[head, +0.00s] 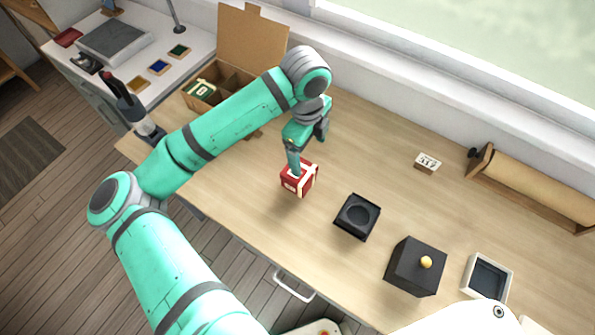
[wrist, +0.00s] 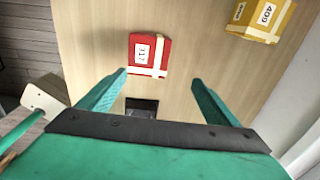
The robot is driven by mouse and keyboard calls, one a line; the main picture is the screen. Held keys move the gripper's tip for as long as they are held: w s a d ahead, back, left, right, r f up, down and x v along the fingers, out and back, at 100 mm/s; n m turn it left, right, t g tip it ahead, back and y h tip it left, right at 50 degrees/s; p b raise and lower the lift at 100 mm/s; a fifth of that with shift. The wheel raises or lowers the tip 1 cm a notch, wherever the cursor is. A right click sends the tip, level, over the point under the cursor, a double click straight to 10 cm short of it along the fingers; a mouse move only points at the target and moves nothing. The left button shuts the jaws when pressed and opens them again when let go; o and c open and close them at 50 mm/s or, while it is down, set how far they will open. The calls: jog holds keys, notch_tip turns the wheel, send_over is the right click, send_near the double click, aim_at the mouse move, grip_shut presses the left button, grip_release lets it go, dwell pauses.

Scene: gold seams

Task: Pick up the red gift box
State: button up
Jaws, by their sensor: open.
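The red gift box (head: 299,180) has a pale ribbon and a white label and sits on the wooden desk, near the middle. It also shows in the wrist view (wrist: 148,58), just beyond my fingertips and a little left of the middle between them. My gripper (head: 295,163) is just above the box in the head view, and one finger hides part of its top. In the wrist view my gripper (wrist: 160,77) has its two green fingers wide apart with nothing held between them. I cannot tell whether a finger touches the box.
A yellow box (wrist: 262,20) is at upper right in the wrist view. An open carton (head: 252,45) holds a green box (head: 199,92). A paper roll (head: 535,187) lies by the window.

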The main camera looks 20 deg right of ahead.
aim_at(300, 185)
jog(key=shift+w+a+y, duration=0.15)
jog(key=shift+a+y, duration=0.15)
jog(key=shift+a, duration=0.4)
jog(key=shift+w+a+f, duration=0.1)
jog(key=shift+a+f, duration=0.05)
jog(key=shift+a, duration=0.15)
jog(key=f, duration=0.5)
jog(key=shift+a, duration=0.25)
jog(key=shift+s+f, duration=0.2)
jog(key=shift+f, duration=1.15)
jog(key=shift+s+f, duration=0.15)
jog(key=shift+f, duration=1.15)
jog(key=shift+w, duration=0.1)
jog(key=c, duration=1.3)
